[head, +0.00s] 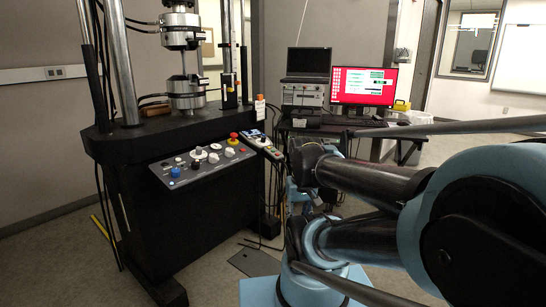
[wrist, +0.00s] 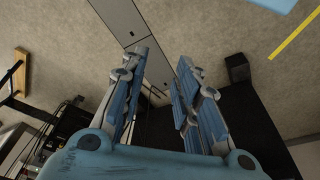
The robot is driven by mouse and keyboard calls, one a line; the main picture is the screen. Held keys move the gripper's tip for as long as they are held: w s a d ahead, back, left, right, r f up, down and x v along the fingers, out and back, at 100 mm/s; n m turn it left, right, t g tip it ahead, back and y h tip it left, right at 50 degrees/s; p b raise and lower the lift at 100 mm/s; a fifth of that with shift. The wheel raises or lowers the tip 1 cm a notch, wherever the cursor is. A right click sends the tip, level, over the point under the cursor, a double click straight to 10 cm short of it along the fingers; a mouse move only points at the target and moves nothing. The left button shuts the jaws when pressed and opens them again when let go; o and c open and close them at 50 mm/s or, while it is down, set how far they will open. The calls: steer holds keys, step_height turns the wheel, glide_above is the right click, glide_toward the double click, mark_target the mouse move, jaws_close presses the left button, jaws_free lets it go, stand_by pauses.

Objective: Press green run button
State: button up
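A sloped grey control panel (head: 203,164) is on the front of the black testing machine in the head view. It carries a blue knob (head: 175,172), several pale and dark knobs, and a red mushroom button (head: 233,138) on yellow. A small handset (head: 262,145) lies at the panel's right end. I cannot pick out a green button for sure at this size. My gripper (wrist: 165,54) is open and empty in the wrist view, its fingers apart above the floor. In the head view my arm is to the right of the panel, apart from it, and its fingers are hard to make out.
The testing machine (head: 140,215) stands at left with steel columns and grips. A desk behind holds a laptop (head: 308,65) and a monitor (head: 362,86) with a red screen. Cables hang beside the machine. A yellow floor strip (wrist: 292,35) shows in the wrist view.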

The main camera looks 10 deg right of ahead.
jaws_close()
stand_by(1.0)
